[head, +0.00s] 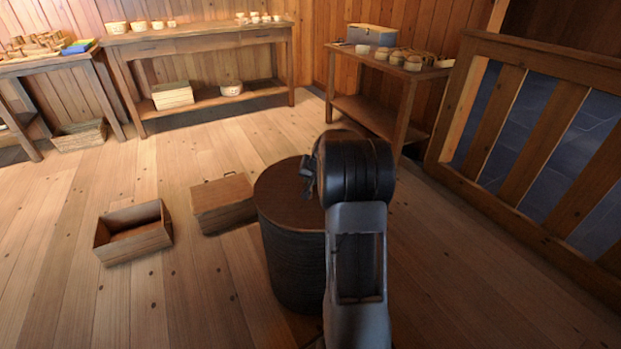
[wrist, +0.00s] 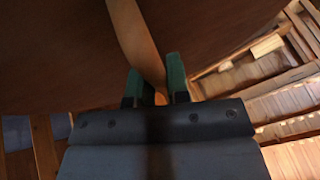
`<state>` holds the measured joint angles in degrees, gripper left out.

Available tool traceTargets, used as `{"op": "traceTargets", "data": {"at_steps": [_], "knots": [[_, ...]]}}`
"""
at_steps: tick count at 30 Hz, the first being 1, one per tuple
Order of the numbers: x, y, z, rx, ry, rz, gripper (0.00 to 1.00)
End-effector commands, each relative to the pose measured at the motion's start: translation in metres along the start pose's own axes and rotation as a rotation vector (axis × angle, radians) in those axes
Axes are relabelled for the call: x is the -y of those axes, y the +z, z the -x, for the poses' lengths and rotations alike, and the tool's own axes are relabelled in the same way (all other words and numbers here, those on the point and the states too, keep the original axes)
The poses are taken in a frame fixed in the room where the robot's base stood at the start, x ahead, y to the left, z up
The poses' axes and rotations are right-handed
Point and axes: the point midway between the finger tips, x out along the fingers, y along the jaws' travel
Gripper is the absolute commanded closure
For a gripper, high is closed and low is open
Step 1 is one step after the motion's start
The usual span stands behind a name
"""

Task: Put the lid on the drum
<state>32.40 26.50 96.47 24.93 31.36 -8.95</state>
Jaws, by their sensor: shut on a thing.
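The drum (head: 287,262) is a dark, ribbed cylinder standing on the floor at the middle of the head view, partly behind my arm. The lid is a round brown disc (head: 286,190) over the drum's top. It fills the upper part of the wrist view (wrist: 60,50). A tan strip, its handle (wrist: 132,30), runs down between the green fingertips of my gripper (wrist: 157,85), which is shut on it. In the head view my arm hides the fingers and the right side of the lid. I cannot tell whether the lid rests on the drum or is just above it.
An open wooden box (head: 133,232) and a closed wooden box with a handle (head: 222,203) stand on the floor left of the drum. Tables with pots (head: 200,38) line the back wall. A side table (head: 385,112) and a wooden railing (head: 520,205) are at right.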

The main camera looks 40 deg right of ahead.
Motion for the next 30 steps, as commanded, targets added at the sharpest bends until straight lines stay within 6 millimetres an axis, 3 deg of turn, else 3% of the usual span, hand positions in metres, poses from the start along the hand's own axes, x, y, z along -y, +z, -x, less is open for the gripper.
{"op": "traceTargets", "data": {"at_steps": [29, 30], "knots": [[-0.0004, -0.0005, -0.0019, -0.006, -0.001, 0.001, 1.00], [-0.0003, -0.0006, -0.0018, -0.006, -0.001, 0.001, 0.80]]}}
